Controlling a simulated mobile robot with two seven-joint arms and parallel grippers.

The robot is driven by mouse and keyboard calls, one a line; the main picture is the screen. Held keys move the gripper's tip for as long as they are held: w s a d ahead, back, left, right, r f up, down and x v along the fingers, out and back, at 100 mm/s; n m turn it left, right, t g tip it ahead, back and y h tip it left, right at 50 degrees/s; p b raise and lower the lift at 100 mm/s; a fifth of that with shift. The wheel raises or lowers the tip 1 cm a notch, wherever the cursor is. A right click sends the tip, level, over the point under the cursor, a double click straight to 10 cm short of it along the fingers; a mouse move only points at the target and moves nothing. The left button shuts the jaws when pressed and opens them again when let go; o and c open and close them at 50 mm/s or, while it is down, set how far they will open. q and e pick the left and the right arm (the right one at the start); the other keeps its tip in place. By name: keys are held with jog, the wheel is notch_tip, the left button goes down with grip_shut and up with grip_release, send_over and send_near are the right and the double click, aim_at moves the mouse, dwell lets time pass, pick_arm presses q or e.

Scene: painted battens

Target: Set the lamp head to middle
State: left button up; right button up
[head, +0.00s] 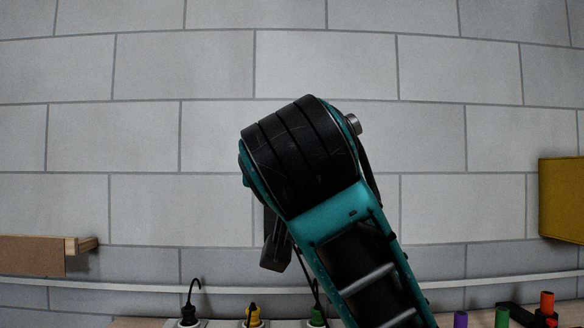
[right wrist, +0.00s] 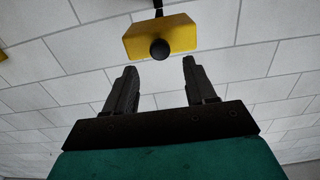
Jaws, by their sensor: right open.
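In the right wrist view a yellow, wedge-shaped body (right wrist: 161,37) with a round black knob on its near side hangs from a dark stem. It looks like the lamp head; its setting cannot be read. My right gripper (right wrist: 161,68) is open, with its two dark fingers apart and nothing between them. The yellow body is beyond the fingertips, centred on the gap and not touching them. In the head view my teal and black arm fills the middle and hides what is behind it. I cannot make out the lamp head there. My left gripper is not in view.
Black, yellow and green plugs (head: 254,315) with cables stand along the bottom of the head view. Purple, green and orange pieces (head: 502,317) are at lower right. A yellow box (head: 562,200) is at the right edge, a wooden shelf (head: 40,254) at the left. The upper block wall is bare.

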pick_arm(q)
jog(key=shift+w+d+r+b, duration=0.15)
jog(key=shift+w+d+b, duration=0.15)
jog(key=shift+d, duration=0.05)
pick_arm(e)
jog(key=s, duration=0.7)
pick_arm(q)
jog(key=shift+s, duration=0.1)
